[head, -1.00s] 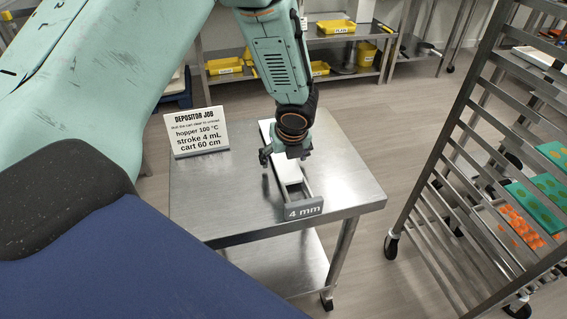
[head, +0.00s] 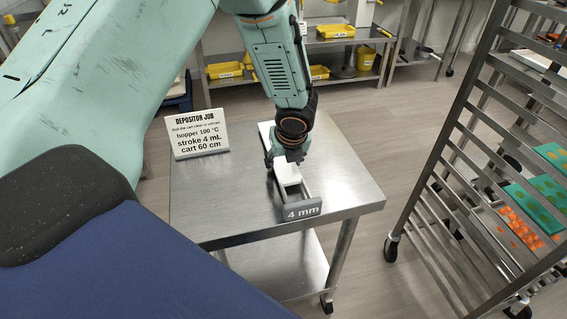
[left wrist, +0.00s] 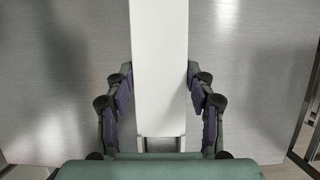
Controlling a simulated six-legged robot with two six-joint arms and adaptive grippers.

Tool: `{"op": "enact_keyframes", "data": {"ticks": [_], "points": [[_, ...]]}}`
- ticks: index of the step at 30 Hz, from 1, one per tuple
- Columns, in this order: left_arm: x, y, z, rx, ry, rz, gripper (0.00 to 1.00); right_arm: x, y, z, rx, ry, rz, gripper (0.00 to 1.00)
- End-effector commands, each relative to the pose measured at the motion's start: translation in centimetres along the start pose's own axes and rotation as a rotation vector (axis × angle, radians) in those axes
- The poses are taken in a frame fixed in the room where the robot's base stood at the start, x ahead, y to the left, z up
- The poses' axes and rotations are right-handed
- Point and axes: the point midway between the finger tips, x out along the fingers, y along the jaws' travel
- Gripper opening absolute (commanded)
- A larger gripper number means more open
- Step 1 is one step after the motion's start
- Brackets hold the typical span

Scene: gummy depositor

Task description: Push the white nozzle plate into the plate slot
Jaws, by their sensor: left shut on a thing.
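The long white nozzle plate (head: 288,174) lies flat on the steel table. Two grey rails run from its near end to a grey block marked "4 mm" (head: 302,210). My left gripper (head: 286,160) points down over the plate and is shut on it, one finger on each long side. In the left wrist view, the white plate (left wrist: 159,60) runs between the fingers of my left gripper (left wrist: 160,95), which touch its edges near the rail end. My gripper hides part of the plate in the head view. I cannot make out the plate slot. My right gripper is not in view.
The steel table (head: 345,180) is mostly bare around the plate. A "DEPOSITOR JOB" sign (head: 198,134) stands at its left rear. A wheeled rack (head: 440,150) with green trays (head: 532,205) stands to the right. Yellow bins (head: 224,70) sit on a shelf behind.

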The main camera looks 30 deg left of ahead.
Motion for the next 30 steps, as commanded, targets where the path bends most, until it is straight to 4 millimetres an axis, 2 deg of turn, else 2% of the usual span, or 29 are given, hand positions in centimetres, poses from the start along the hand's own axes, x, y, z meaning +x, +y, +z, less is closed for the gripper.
{"op": "enact_keyframes", "data": {"ticks": [4, 12, 14, 24, 30], "points": [[-0.1, -0.1, 0.1, 0.0, -0.002, -0.001, 0.12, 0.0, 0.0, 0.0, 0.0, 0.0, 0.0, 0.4], [-0.6, -0.1, 0.3, -0.001, -0.003, -0.002, 0.12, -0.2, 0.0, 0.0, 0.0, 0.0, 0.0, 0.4], [-1.2, -0.1, 0.6, -0.001, -0.003, -0.002, 0.12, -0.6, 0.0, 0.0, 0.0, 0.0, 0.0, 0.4], [-7.3, -0.1, 3.1, -0.002, -0.003, -0.003, 0.12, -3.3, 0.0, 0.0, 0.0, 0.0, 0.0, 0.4], [-9.1, 0.0, 3.8, 0.0, -0.002, -0.001, 0.12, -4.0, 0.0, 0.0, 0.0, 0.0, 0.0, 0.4]]}}
